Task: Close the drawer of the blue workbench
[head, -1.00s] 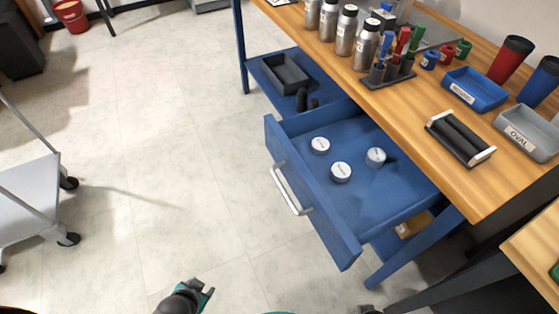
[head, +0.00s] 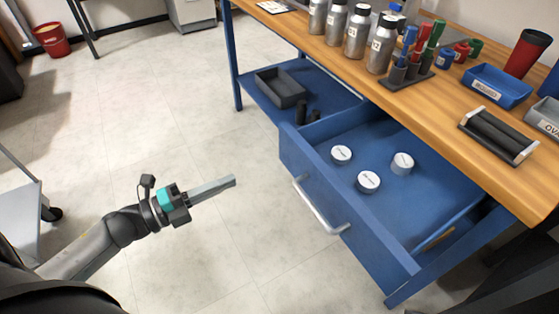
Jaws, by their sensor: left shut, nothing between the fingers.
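The blue workbench has a wooden top (head: 440,110) and a blue drawer (head: 345,200) that stands pulled out toward the lower left. A silver bar handle (head: 320,207) runs along the drawer's front. Inside the drawer lie three white-topped round pieces, one of them here (head: 369,181). My left gripper (head: 233,181) is shut and empty, over the floor to the left of the drawer front. Its fingers point right toward the handle, with a clear gap between them in the picture. My right gripper is not in view.
Metal bottles (head: 357,34), a marker holder (head: 408,74), a blue tray (head: 500,88) and a black roller stand (head: 499,135) are on the top. A dark bin (head: 281,88) sits on the lower shelf. A cart (head: 20,205) stands at the left; the floor between is clear.

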